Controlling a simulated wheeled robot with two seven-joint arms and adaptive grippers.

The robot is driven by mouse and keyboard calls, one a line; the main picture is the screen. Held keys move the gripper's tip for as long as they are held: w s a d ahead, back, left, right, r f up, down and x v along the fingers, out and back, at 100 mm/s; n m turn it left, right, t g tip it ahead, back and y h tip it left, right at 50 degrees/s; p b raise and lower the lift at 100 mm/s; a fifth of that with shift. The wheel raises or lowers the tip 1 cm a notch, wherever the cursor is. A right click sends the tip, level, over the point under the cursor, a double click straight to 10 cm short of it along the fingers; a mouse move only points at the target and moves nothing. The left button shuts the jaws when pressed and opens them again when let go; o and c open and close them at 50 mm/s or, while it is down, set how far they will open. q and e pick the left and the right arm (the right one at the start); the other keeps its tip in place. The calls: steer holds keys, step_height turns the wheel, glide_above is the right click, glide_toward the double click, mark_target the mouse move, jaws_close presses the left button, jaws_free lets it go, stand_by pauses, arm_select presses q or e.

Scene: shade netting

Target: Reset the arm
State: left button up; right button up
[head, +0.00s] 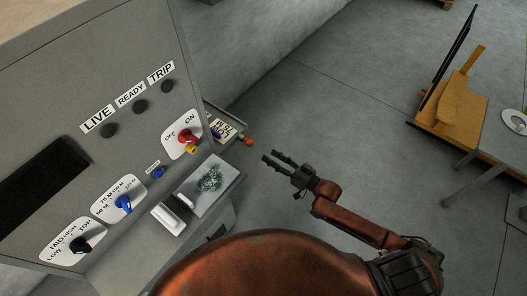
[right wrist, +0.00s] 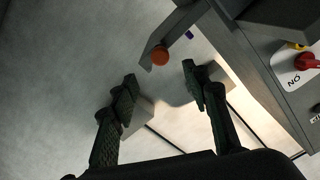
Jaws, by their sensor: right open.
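My right gripper (head: 279,160) is open and empty, held over bare floor to the right of the grey control cabinet. In the right wrist view its two dark fingers (right wrist: 160,85) are spread apart with nothing between them. My copper-coloured right arm (head: 340,211) reaches in from the lower right of the head view. My left gripper does not show in either view.
The grey cabinet (head: 60,100) carries a red ON/OFF switch (head: 186,136), a blue knob (head: 123,203) and a black knob (head: 80,245). An orange knob (head: 249,141) juts out near my gripper. Open floor (head: 340,110) lies right.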

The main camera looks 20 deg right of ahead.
steer(key=shift+s+d, duration=0.45)
steer(key=shift+s, duration=0.1)
